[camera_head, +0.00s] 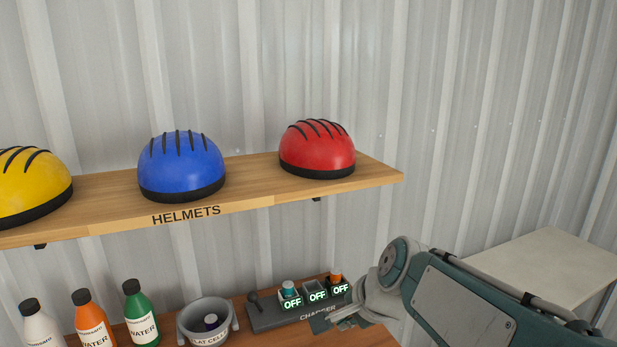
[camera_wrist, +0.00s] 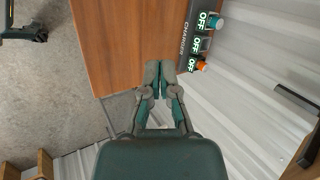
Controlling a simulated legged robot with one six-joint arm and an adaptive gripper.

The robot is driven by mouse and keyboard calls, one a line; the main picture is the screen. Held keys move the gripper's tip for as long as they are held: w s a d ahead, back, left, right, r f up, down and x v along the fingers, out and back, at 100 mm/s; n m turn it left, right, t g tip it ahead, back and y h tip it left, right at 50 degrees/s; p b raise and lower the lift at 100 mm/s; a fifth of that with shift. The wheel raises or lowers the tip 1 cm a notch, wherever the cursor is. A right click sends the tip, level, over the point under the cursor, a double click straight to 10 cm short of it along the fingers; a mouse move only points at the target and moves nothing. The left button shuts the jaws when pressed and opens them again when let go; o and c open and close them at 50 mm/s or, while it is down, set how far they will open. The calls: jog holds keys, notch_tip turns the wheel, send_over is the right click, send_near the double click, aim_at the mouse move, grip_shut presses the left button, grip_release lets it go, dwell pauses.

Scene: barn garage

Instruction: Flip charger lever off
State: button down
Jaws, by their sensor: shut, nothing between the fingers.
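The dark grey charger (camera_head: 290,318) sits on the lower wooden shelf, with a black lever (camera_head: 253,298) at its left end, tilted to the left. Its three slots show green-white OFF displays. A teal cell (camera_head: 289,287) is in the left slot and an orange cell (camera_head: 335,278) in the right one; the middle slot looks empty. My gripper (camera_head: 328,322) is shut and empty in front of the charger's right end, hiding part of its label. In the wrist view, my gripper (camera_wrist: 158,72) is beside the charger (camera_wrist: 187,40); the lever is out of frame.
A grey round bowl marked FLAT CELLS (camera_head: 208,325) stands left of the charger, holding a cell. Several water bottles (camera_head: 141,315) stand further left. The upper helmet shelf (camera_head: 245,184) overhangs behind. A pale tabletop (camera_head: 540,262) is at the right. Bare wood (camera_wrist: 115,45) shows beside the charger.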

jog(key=s+d+f+n+h, duration=0.1)
jog(key=s+d+n, duration=0.3)
jog(key=s, duration=0.4)
jog(key=s+d+f+n+h, duration=0.1)
jog(key=s+d+n+h, duration=0.2)
jog(key=s+d+n, duration=0.2)
jog(key=s+n, duration=0.2)
jog(key=s, duration=0.1)
jog(key=shift+d+f+t, duration=0.15)
jog(key=shift+d+t, duration=0.1)
jog(key=shift+t, duration=0.05)
